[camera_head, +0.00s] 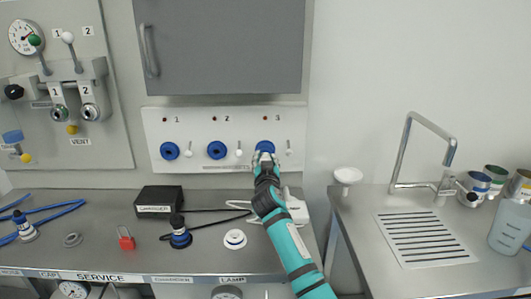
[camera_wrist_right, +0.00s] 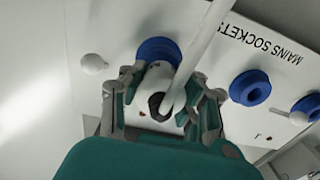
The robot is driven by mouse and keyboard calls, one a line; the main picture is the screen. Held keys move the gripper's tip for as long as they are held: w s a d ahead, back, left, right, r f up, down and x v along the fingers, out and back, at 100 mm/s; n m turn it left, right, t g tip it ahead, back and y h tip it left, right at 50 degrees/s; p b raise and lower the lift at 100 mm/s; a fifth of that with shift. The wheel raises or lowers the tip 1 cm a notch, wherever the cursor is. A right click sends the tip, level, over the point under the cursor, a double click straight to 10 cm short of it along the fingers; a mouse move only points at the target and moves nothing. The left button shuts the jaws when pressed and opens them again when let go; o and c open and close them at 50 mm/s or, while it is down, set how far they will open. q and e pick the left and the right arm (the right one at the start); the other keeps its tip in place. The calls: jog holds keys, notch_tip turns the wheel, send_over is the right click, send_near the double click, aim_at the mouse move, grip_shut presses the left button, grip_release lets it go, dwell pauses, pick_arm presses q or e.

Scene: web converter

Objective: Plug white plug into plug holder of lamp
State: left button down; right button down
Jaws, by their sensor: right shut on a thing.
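My right gripper (camera_head: 264,158) is at the mains socket panel on the wall, at the blue socket (camera_head: 265,146) marked 3. In the right wrist view it (camera_wrist_right: 160,95) is shut on the white plug (camera_wrist_right: 158,85), whose white cable (camera_wrist_right: 205,40) runs up past the fingers. The plug's front is against or very near the blue socket ring (camera_wrist_right: 158,50); I cannot tell if it is inserted. A white round holder with a dark centre (camera_head: 235,239) sits on the bench above the LAMP label (camera_head: 232,280). My left gripper is not in view.
Two other blue sockets, 1 (camera_head: 169,151) and 2 (camera_head: 216,150), are empty. A red padlock (camera_head: 126,238) lies left. A sink (camera_head: 425,238) is right. A grey cabinet (camera_head: 220,45) hangs above.

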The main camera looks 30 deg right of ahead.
jog(key=shift+v, duration=0.75)
jog(key=shift+p+v, duration=0.85)
jog(key=shift+v, duration=1.7)
jog(key=shift+r, duration=0.1)
